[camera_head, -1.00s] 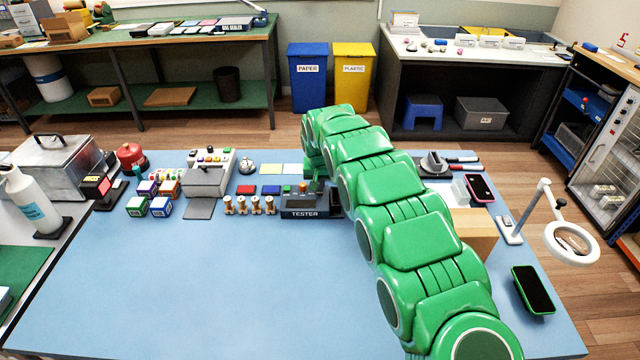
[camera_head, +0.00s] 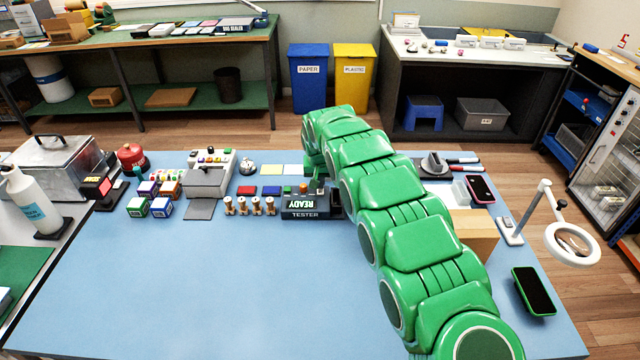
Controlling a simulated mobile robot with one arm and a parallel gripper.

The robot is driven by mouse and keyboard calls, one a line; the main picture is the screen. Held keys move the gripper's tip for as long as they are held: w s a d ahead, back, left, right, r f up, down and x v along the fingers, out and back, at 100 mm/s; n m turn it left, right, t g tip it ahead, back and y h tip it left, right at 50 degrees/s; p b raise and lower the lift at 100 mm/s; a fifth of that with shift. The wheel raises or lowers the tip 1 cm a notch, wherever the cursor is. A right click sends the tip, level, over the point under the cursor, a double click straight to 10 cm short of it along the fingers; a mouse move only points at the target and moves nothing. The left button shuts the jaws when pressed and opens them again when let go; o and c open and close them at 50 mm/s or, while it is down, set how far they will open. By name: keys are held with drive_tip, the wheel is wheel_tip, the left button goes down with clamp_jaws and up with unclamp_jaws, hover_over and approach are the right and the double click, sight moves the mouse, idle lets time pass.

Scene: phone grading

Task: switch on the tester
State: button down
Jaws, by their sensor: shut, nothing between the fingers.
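The tester (camera_head: 304,215) is a dark box on the blue table, with its name on the front. Its screen (camera_head: 300,203) is lit and reads READY in white letters, upside down in the picture. An orange button (camera_head: 303,188) and a green block (camera_head: 288,190) show at its back edge. My green arm reaches in from the lower right and bends down behind the tester. My gripper (camera_head: 318,187) is shut and empty, pointing down at the tester's back right. The arm hides part of that side, and I cannot tell whether the fingertips touch it.
Several wooden spools (camera_head: 256,206) stand left of the tester. A wooden box (camera_head: 475,230), phones (camera_head: 480,188) and a magnifier lamp (camera_head: 573,243) are on the right. The table's front (camera_head: 200,290) is clear.

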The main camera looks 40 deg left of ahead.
drive_tip(key=shift+r, duration=0.55)
drive_tip(key=s+d+v, duration=0.1)
drive_tip(key=v, duration=1.1)
drive_tip(key=shift+s+d, duration=0.3)
